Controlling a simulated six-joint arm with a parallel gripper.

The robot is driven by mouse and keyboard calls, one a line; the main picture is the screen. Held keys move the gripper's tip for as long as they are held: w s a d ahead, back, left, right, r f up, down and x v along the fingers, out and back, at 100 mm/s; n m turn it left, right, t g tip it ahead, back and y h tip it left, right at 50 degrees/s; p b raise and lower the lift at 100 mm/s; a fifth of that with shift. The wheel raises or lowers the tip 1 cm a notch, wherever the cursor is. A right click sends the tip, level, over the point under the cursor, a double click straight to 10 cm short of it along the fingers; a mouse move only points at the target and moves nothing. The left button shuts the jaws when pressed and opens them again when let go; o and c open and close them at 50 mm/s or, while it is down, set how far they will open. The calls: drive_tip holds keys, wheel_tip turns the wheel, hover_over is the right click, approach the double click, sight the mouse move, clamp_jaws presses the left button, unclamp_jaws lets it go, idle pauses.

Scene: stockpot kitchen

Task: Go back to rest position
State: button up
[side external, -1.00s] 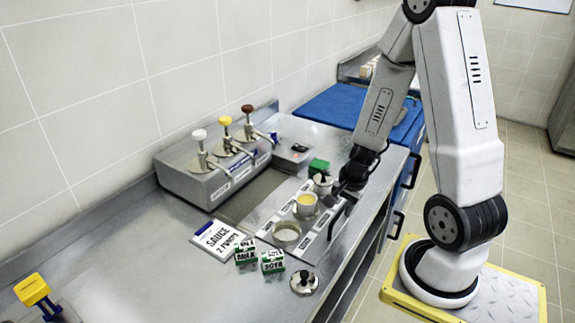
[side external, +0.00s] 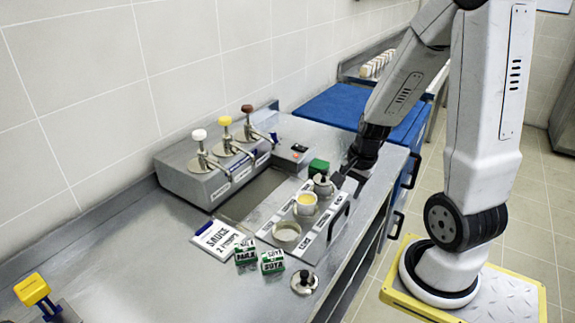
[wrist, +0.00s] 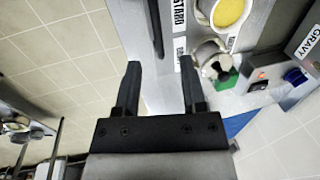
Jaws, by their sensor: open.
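My gripper (wrist: 158,82) is open and empty in the wrist view, its two dark fingers apart with nothing between them but the counter edge and floor beyond. In the side view my gripper (side external: 343,178) hangs at the right edge of the counter, beside the small lidded metal pot (side external: 323,186). That pot also shows in the wrist view (wrist: 208,58), just beyond the right finger. I cannot tell from the side view whether the fingers touch anything.
A cup of yellow sauce (side external: 306,204) and an empty-looking cup (side external: 286,233) sit on the labelled tray (side external: 312,239). The pump dispenser box (side external: 215,178) stands by the wall. Milk and soya cartons (side external: 271,262), a sauce card (side external: 217,238) and a loose lid (side external: 304,282) lie in front.

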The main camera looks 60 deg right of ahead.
drive_tip(key=shift+s+r, duration=0.1)
drive_tip(key=shift+r, duration=0.2)
drive_tip(key=w+a+r+n, duration=0.1)
drive_tip(key=w+a+n, duration=0.1)
drive_tip(key=a+n, duration=0.6)
drive_tip(key=w+a+n, duration=0.2)
drive_tip(key=a+n, duration=0.6)
drive_tip(key=n, duration=0.2)
drive_tip(key=shift+w+r, duration=0.25)
drive_tip(key=shift+r, duration=0.1)
